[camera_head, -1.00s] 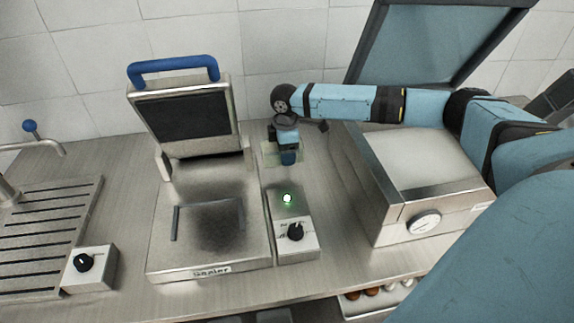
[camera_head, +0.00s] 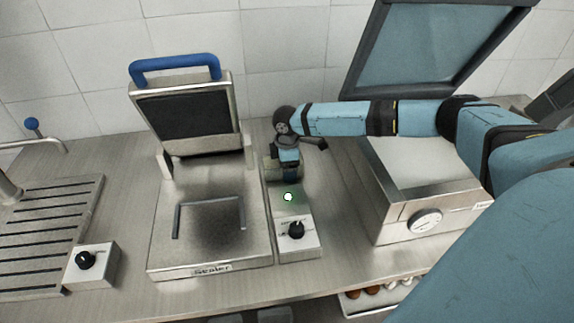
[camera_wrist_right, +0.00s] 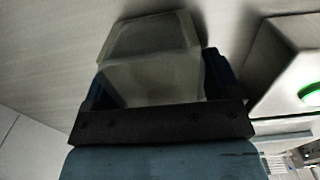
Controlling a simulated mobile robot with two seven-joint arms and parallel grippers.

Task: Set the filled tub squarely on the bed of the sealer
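The tub (camera_wrist_right: 150,45) is pale and translucent in the right wrist view. It sits between the two dark blue fingers of my right gripper (camera_wrist_right: 160,85), which look shut on its sides. In the head view the gripper (camera_head: 287,172) and tub (camera_head: 270,168) are just right of the sealer, behind its control box. The arm partly hides the tub, and its contents are unclear. The sealer (camera_head: 165,240) has its blue-handled lid (camera_head: 190,115) raised. Its bed (camera_head: 210,220) is empty, with a thin dark three-sided frame. My left gripper is not in view.
The sealer's control box (camera_head: 300,240) has a knob and a lit green-white light (camera_head: 288,197). A steel machine (camera_head: 420,210) with a raised blue-grey lid (camera_head: 425,50) stands right. A slatted drainer (camera_head: 45,230) and a knob box (camera_head: 90,268) are left.

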